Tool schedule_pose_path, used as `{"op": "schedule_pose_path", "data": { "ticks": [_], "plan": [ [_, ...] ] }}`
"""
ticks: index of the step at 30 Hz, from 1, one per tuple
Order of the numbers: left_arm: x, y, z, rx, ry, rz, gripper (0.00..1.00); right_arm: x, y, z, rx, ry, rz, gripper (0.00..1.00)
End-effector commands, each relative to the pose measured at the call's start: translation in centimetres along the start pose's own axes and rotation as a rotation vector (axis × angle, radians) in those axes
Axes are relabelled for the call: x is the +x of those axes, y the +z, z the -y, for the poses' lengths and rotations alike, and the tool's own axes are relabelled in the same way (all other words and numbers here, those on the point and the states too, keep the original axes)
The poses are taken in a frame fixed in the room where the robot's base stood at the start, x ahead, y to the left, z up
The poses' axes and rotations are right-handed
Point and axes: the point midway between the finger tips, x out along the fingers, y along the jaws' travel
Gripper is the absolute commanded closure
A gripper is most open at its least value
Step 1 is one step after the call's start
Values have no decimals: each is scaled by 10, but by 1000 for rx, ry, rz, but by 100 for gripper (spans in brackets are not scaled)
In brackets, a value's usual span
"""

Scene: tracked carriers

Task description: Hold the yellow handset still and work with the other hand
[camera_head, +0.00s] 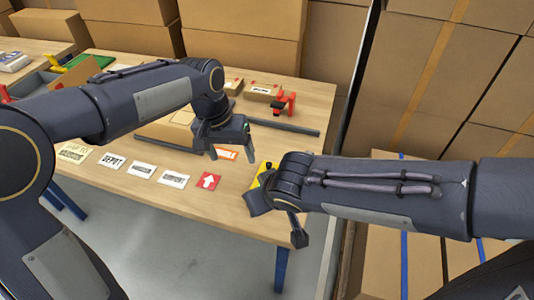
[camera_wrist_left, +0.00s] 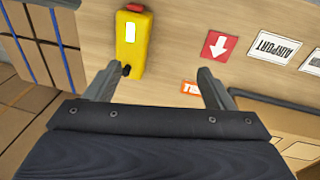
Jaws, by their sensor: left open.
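The yellow handset (camera_head: 262,168) lies on the wooden table near its right front edge, partly hidden by my right gripper in the head view. In the left wrist view the handset (camera_wrist_left: 130,48) shows whole, with a pale screen, a red part at one end and a black stub at the other. My left gripper (camera_head: 232,155) is open and empty above the table, left of the handset. Its spread fingers (camera_wrist_left: 157,76) show in the left wrist view, with the handset beyond the left one. My right gripper (camera_head: 279,220) hangs by the table's edge; its jaw opening is unclear.
A red arrow card (camera_head: 208,181), an orange label (camera_head: 227,154) and several white label cards (camera_head: 143,170) lie along the front. A cardboard box (camera_head: 166,131) is behind them, partly covered by my left arm. A dark bar (camera_head: 285,127) and red clamp (camera_head: 288,103) are farther back.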

Motion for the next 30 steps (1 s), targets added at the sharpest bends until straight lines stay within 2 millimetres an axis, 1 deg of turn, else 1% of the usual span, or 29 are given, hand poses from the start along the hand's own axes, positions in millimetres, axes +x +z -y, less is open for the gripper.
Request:
{"op": "schedule_pose_path", "data": {
  "ticks": [1,3,6,11,14,17,24,30],
  "plan": [
    [13,-12,-14,27,-28,23,24,0,0,0,0,0,0,64],
    [26,-25,-29,53,-60,44,24,0,0,0,0,0,0,64],
    [42,-37,-47,81,-100,66,24,0,0,0,0,0,0,64],
    [58,-47,-63,108,-138,82,24,0,0,0,0,0,0,64],
    [65,-48,-66,113,-146,87,24,0,0,0,0,0,0,64],
    [76,-48,-64,114,-147,88,24,0,0,0,0,0,0,64],
    [113,-44,-58,113,-146,89,24,0,0,0,0,0,0,64],
    [133,-43,-55,113,-145,87,24,0,0,0,0,0,0,64]
  ]
}}
